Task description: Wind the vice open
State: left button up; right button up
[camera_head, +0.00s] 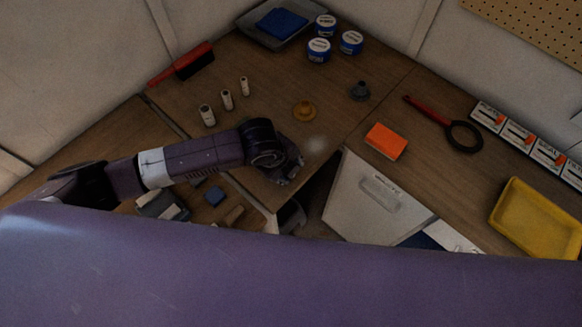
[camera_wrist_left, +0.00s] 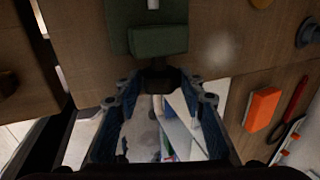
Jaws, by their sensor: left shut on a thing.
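The vice (camera_wrist_left: 157,38) shows as a dark green block at the top of the left wrist view, mounted at the worktop's edge. In the head view my left arm hides it. My left gripper (camera_wrist_left: 160,82) is at the vice's near side, its two blue-grey fingers closed from both sides on a small dark part, which I take to be the vice handle (camera_wrist_left: 158,78). The handle's shape and angle are hard to make out. In the head view the wrist ends over the bench corner. My right gripper is not in view.
An orange box (camera_head: 386,141), a magnifier (camera_head: 464,136) and a yellow tray (camera_head: 538,219) lie on the right bench. An amber knob (camera_head: 304,110), a grey knob (camera_head: 359,91) and white cylinders (camera_head: 227,99) stand behind my wrist. A gap opens below the bench corner.

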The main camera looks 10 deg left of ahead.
pick_arm(q)
jog(key=o, duration=1.2)
jog(key=v, duration=1.2)
